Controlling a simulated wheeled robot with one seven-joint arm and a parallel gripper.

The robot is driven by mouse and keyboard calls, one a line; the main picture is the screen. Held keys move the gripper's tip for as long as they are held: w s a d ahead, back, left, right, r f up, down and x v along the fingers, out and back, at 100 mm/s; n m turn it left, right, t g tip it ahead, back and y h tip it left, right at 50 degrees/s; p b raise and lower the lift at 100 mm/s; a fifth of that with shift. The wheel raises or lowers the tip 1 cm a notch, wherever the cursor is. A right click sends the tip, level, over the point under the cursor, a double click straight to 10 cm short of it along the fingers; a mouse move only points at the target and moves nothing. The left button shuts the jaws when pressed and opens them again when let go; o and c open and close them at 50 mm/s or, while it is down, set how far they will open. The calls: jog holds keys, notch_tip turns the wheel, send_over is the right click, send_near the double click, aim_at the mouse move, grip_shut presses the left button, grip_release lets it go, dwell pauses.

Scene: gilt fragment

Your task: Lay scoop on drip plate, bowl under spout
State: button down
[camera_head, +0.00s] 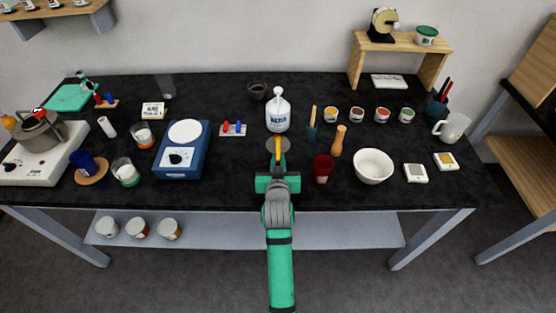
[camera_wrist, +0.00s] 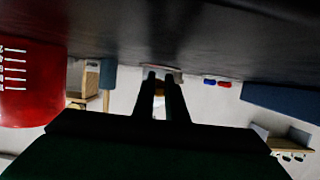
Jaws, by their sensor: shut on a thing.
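My gripper (camera_head: 278,165) is low over the front middle of the black table, shut on a thin yellow-handled thing (camera_head: 283,149), probably the scoop. Its far end is hard to make out. In the wrist view, only a small orange bit shows between my fingers (camera_wrist: 162,80). A white bowl (camera_head: 373,167) stands upright to the right of my gripper, apart from it. A white pump bottle (camera_head: 278,115), with a spout on top, stands just beyond my gripper. A small dark bowl (camera_head: 257,91) is behind it to the left. I cannot tell which thing is the drip plate.
A red cup (camera_head: 322,168) stands close on the right; it also shows in the wrist view (camera_wrist: 30,80). A wooden pestle-like thing (camera_head: 338,140) and a blue tool (camera_head: 311,132) are beyond it. A blue device (camera_head: 183,158) stands left. The table strip left of my gripper is clear.

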jog(key=shift+f, duration=0.5)
jog(key=c, duration=1.8)
grip_release()
jog(key=shift+r, duration=0.6)
jog(key=v, duration=1.2)
